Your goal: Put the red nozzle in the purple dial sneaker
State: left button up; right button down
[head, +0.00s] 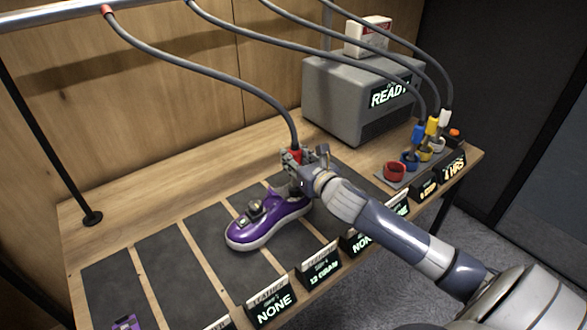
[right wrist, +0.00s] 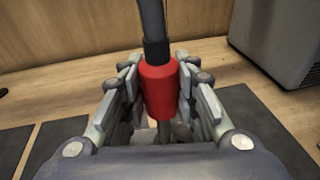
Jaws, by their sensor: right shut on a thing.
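The purple dial sneaker (head: 258,222) lies on a dark mat on the table in the head view, its toe toward the lower left. A dark dial sits on its top. My right gripper (head: 294,160) is above the heel end of the sneaker. It is shut on the red nozzle (right wrist: 159,88), which hangs from a grey hose; the nozzle also shows in the head view (head: 295,154). The gripper hides the nozzle's lower end and the sneaker's opening, so I cannot tell whether the tip is inside. My left gripper is not in view.
A grey machine (head: 362,95) reading READY stands at the back right. Blue, yellow and white nozzles stand in coloured holders on the right, beside an empty red holder (head: 394,171). Several label signs (head: 271,307) line the front edge. The left mats are mostly clear.

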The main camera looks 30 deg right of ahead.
jog(key=shift+f, duration=1.5)
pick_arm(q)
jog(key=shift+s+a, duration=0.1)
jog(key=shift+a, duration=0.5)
pick_arm(e)
jog(key=shift+f, duration=0.1)
jog(key=c, duration=1.2)
grip_release()
jog(key=shift+c, duration=0.2)
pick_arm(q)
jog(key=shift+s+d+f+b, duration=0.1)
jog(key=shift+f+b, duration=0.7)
pick_arm(e)
jog(key=v, duration=1.2)
jog(key=shift+a, duration=0.1)
